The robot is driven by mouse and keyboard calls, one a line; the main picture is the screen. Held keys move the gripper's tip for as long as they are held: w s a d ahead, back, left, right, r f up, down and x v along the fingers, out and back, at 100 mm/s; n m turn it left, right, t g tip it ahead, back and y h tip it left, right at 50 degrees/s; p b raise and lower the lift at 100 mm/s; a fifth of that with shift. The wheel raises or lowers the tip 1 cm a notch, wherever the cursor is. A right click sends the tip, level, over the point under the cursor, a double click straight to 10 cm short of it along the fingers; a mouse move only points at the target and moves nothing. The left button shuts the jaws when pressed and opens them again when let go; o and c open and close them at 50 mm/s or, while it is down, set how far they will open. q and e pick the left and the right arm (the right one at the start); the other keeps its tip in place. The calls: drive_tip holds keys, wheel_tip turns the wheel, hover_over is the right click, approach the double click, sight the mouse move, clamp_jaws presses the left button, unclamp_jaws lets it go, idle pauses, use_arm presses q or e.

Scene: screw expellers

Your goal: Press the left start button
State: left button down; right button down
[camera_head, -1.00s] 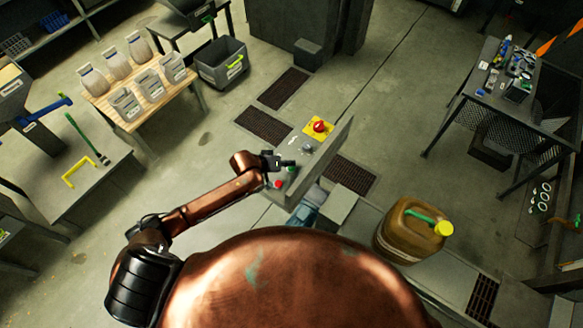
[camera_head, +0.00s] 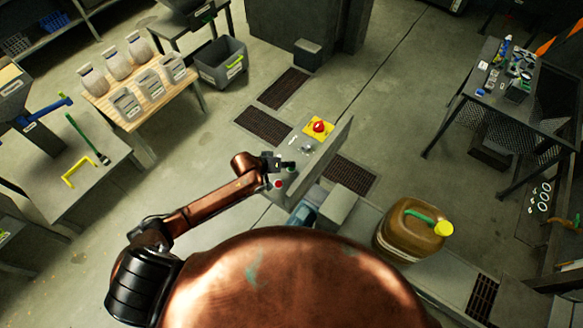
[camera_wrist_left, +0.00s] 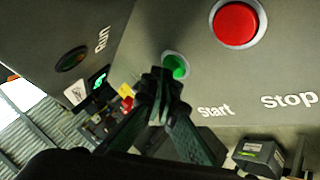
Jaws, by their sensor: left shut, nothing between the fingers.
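The green start button (camera_wrist_left: 178,66) is on a grey control panel (camera_wrist_left: 195,40), above the word "Start". In the head view a small bit of the green button (camera_head: 291,170) shows beside my left gripper (camera_head: 288,165). In the left wrist view the shut, empty fingertips of my left gripper (camera_wrist_left: 160,84) overlap the button's lower left side. I cannot tell whether they touch it. A red button (camera_wrist_left: 238,22) sits beside it, above the word "Stop". My right gripper is not in view.
A dark lamp (camera_wrist_left: 72,59) marked "Run" is on the panel's left face. A red emergency knob on a yellow plate (camera_head: 318,127) sits at the panel's far end. A brown jug (camera_head: 405,232) stands to the right. A bottle table (camera_head: 150,112) is at the left.

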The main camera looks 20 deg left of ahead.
sight(290, 169)
use_arm(q)
drive_tip(key=shift+f, duration=0.5)
idle(0.7)
drive_tip(key=shift+r+p, duration=0.85)
drive_tip(key=shift+p, duration=0.15)
drive_tip(key=shift+r, duration=0.15)
wheel_tip(290, 169, up, 3)
drive_tip(key=p, duration=0.3)
drive_tip(key=shift+r+p, duration=0.55)
drive_tip(key=shift+r, duration=0.35)
